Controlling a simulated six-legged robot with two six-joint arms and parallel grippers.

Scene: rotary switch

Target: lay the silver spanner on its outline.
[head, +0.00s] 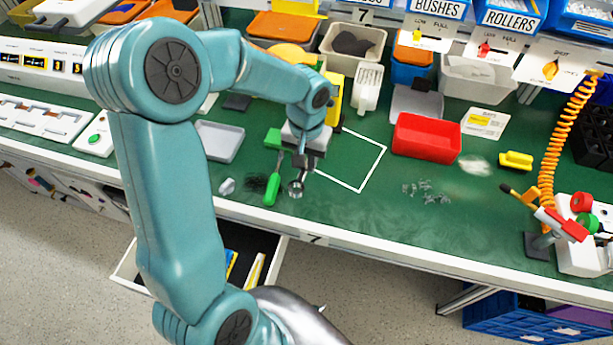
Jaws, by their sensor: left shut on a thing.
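The silver spanner (296,189) shows mainly as a shiny rounded end below my left gripper (302,165). My left gripper is shut on it, and the fingers and wrist hide much of the rest. The gripper is over the green bench top, near its front edge. A white rectangular outline (374,171) is marked on the bench just right of the gripper; its left part is hidden by my arm. I cannot make out a spanner shape inside it. My right gripper is not in view.
A green-handled tool (271,190) lies close left of the gripper. A grey tray (220,141) is farther left. A red bin (427,138) stands right of the outline, with small loose parts (427,192) in front. An open drawer (272,262) sticks out below.

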